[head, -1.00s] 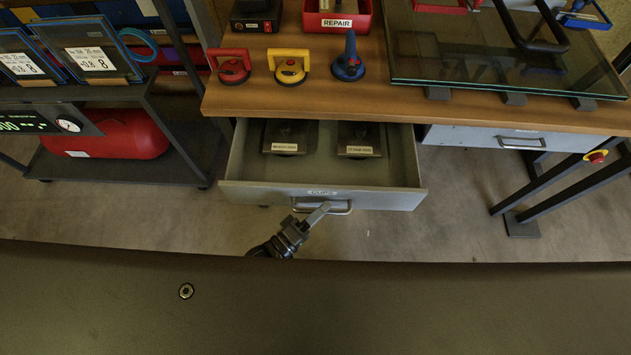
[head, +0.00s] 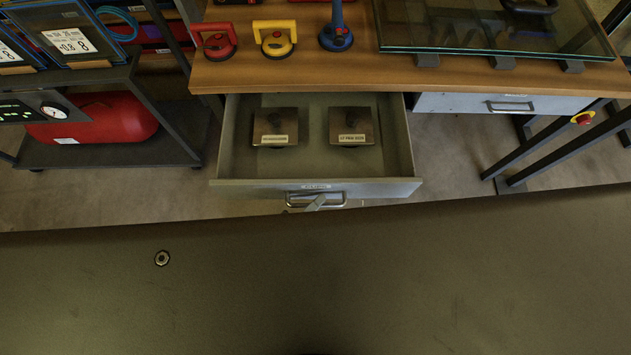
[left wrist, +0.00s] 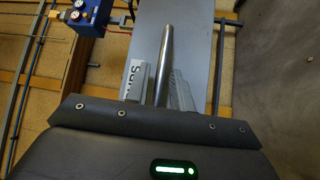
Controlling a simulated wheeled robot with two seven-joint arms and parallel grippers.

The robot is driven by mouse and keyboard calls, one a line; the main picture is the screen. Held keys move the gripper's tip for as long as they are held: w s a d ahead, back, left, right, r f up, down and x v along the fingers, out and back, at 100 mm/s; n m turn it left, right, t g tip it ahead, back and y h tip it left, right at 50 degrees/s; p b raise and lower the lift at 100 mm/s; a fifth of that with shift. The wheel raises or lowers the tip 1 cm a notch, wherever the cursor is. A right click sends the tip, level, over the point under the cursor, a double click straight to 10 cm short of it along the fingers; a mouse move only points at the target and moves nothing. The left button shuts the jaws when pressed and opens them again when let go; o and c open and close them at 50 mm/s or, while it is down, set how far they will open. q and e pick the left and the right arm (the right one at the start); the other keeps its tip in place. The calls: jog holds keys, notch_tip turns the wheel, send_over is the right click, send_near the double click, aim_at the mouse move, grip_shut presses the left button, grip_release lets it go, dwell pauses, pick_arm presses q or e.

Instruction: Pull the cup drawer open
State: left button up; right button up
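The cup drawer (head: 226,150) hangs open under the wooden bench, its grey front facing me. Two dark labelled blocks (head: 275,127) (head: 351,126) sit inside it. The bar handle (head: 338,203) is on the drawer front under a label. My left gripper (head: 317,203) is at the handle, mostly hidden behind my own dark body. In the left wrist view, the handle bar (left wrist: 164,55) runs between the two fingers of my left gripper (left wrist: 160,88), which look closed on it. The grey drawer front (left wrist: 190,35) lies behind. My right gripper is not in view.
On the bench (head: 300,73) stand red (head: 215,40), yellow (head: 274,38) and blue (head: 336,35) suction cups and a glass pane (head: 480,35). Another closed drawer (head: 465,103) is at right. A shelf with a red tank (head: 95,118) stands left.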

pick_arm(q)
jog(key=shift+o, duration=0.6)
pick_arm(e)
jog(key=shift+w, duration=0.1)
pick_arm(q)
jog(key=shift+s+a+f, duration=0.1)
jog(key=shift+s+a, duration=0.1)
jog(key=shift+a, duration=0.05)
jog(key=b+v, duration=0.1)
jog(key=v, duration=0.9)
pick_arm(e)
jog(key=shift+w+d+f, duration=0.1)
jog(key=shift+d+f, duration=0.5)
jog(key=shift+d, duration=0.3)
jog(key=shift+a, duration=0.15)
